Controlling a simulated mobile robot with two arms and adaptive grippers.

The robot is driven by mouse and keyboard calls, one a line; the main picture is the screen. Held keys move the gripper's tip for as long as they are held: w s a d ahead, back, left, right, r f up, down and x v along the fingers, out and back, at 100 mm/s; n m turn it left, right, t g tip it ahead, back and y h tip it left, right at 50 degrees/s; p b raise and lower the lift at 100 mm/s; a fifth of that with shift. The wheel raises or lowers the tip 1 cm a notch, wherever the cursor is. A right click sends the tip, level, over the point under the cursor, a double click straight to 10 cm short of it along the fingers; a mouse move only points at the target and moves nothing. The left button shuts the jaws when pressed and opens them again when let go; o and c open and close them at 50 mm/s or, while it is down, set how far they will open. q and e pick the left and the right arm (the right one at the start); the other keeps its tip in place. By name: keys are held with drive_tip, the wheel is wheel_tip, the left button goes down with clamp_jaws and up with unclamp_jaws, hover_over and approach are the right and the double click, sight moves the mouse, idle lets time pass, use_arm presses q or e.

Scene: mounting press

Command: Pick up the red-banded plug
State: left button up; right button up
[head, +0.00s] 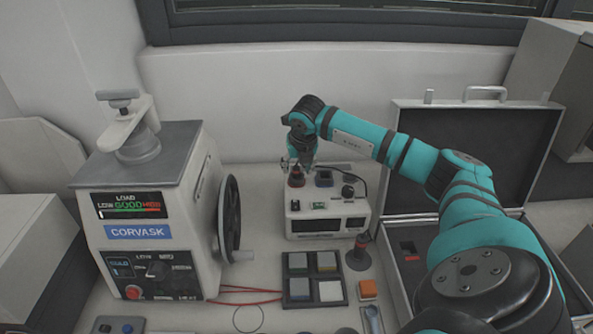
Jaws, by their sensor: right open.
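A dark plug with a red band (296,179) stands upright at the back left of the top of a small white instrument box (295,222). My right gripper (298,165) points down right over this plug, with its fingers open at the plug's upper end. The fingers are small and dark here, and I cannot tell whether they touch the plug. My left gripper is not in view.
Dark sockets (323,178) and a black knob (347,191) share the box top. A dark upright tool (359,254) stands in front. The CORVASK press (150,205) with its handwheel (230,218) is left. An open case (478,138) lies right, beneath my right arm.

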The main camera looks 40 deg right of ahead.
drive_tip(key=shift+w+f, duration=0.1)
drive_tip(key=shift+f, duration=0.1)
clamp_jaws()
drive_tip(key=shift+r, duration=0.1)
